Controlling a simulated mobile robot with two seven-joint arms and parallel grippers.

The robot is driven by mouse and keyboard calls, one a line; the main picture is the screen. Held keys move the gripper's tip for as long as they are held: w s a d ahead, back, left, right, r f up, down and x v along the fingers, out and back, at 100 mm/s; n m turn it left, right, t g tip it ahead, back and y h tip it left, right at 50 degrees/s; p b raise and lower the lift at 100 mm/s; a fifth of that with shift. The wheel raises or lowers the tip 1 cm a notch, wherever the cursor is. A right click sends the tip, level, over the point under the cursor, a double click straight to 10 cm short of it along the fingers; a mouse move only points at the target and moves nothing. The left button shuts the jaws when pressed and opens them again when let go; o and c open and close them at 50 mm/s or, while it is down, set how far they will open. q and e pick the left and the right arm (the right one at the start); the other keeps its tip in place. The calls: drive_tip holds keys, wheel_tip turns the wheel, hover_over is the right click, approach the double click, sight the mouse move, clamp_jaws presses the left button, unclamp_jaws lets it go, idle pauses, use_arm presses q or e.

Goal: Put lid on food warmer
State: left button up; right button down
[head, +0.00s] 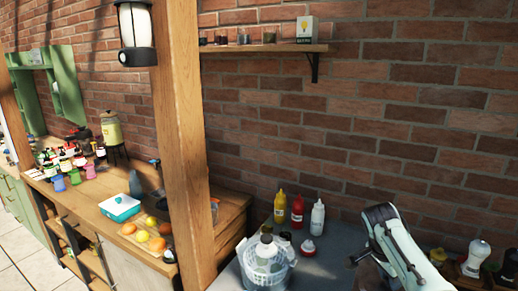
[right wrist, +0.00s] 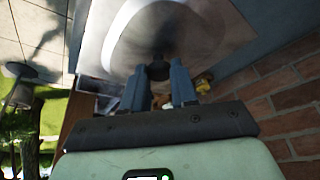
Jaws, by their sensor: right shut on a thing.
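My right gripper (right wrist: 160,76) shows in the right wrist view with its two blue-grey fingers close around a small dark knob (right wrist: 157,66). The knob sits on a shiny, silvery lid (right wrist: 118,50), which fills much of the top of that view and carries a pale curved reflection. In the head view my right arm reaches over the grey counter at the lower right; its fingertips and the lid are not clear there. I cannot make out the food warmer's body in either view. My left gripper is not in view.
A white basket (head: 268,272) with bottles stands on the grey counter. Yellow (head: 280,206), red (head: 297,210) and white (head: 317,218) bottles stand by the brick wall. A wooden post (head: 182,130) rises left of them. A white bottle (head: 475,258) stands at the right.

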drive_tip(key=s+a+f+n+t+y, duration=0.1)
drive_tip(key=a+f+n, duration=0.4)
drive_tip(key=f, duration=0.1)
drive_tip(key=s+a+f+n+t+y, duration=0.1)
drive_tip(key=s+a+f+n+y, duration=0.1)
drive_tip(key=a+f+n, duration=0.2)
drive_tip(key=s+a+f+n+t+y, duration=0.1)
drive_tip(key=s+a+f+n, duration=0.1)
drive_tip(key=a+f+n, duration=0.3)
drive_tip(key=shift+s+a+f+n, duration=0.15)
drive_tip(key=shift+a+f, duration=0.15)
drive_tip(key=shift+f, duration=0.4)
drive_tip(key=shift+s+a+f+n, duration=0.15)
drive_tip(key=shift+a+f, duration=0.15)
drive_tip(key=shift+f, duration=0.35)
drive_tip(key=shift+s+f, duration=0.1)
drive_tip(key=shift+s, duration=0.05)
